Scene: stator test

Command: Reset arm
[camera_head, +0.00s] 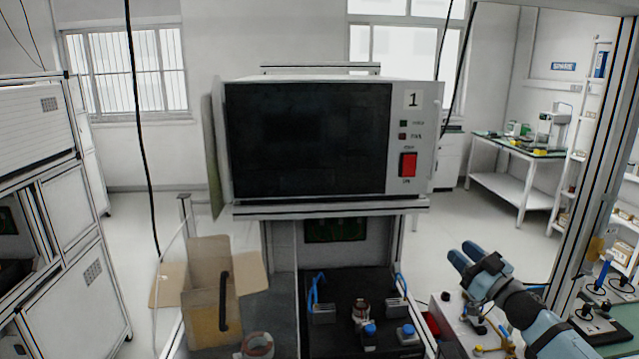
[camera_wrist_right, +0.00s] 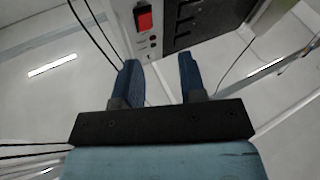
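My right gripper (camera_head: 468,256) is raised at the lower right of the head view, over the right side of the bench. In the right wrist view its two blue fingers (camera_wrist_right: 162,82) stand apart with nothing between them, so it is open and empty. Beyond the fingers, the wrist view shows the test unit's red switch (camera_wrist_right: 144,18). My left arm and gripper are not in either view.
A test unit (camera_head: 310,140) marked 1 stands on a shelf in the centre. Below, a black fixture (camera_head: 340,335) holds a copper stator (camera_head: 361,309) between blue-handled clamps. Another stator (camera_head: 257,345) sits left, near an open cardboard box (camera_head: 205,310). A metal post (camera_head: 590,160) stands right.

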